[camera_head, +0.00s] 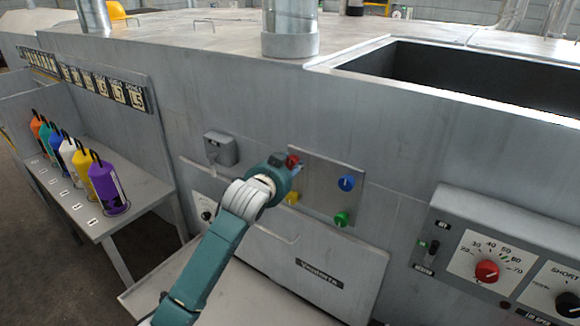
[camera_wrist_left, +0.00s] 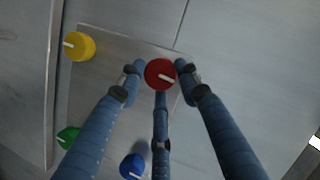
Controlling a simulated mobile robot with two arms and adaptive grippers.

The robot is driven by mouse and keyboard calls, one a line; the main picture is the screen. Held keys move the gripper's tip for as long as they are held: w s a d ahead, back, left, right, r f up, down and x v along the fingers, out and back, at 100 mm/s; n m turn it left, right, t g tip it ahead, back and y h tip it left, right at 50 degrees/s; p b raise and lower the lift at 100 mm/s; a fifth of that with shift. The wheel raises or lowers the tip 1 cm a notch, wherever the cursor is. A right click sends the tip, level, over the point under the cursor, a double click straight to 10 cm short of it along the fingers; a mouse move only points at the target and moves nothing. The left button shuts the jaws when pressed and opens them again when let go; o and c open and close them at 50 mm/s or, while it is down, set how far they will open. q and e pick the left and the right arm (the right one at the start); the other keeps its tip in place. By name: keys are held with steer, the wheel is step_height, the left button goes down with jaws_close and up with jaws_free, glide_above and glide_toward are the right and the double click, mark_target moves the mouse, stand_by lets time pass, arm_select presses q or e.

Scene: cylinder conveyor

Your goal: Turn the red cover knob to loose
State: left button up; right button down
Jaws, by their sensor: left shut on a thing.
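The red cover knob (camera_head: 293,160) sits at the upper left of a small metal panel (camera_head: 325,182) on the machine's front, partly hidden by my left gripper (camera_head: 284,171) in the head view. In the left wrist view the red knob (camera_wrist_left: 160,73) is round, with a white pointer mark toward the lower right. My left gripper (camera_wrist_left: 159,70) is shut on it, with a finger at either side and a third below. My right gripper is in neither view.
The panel also holds a blue knob (camera_head: 347,183), a green knob (camera_head: 341,219) and a yellow knob (camera_head: 292,197). A grey box (camera_head: 221,149) is left of the panel. A control box with a red dial (camera_head: 487,271) stands right. Several coloured cylinders line a shelf (camera_head: 145,190) at left.

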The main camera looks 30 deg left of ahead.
arm_select(q)
steer(key=shift+a+r, duration=0.25)
steer(key=shift+r, duration=0.05)
steer(key=o, duration=0.9)
steer(key=shift+o, duration=1.1)
steer(key=shift+f, duration=0.1)
steer(key=shift+a+f, duration=0.1)
steer(key=shift+f, duration=0.1)
steer(key=v, duration=1.2)
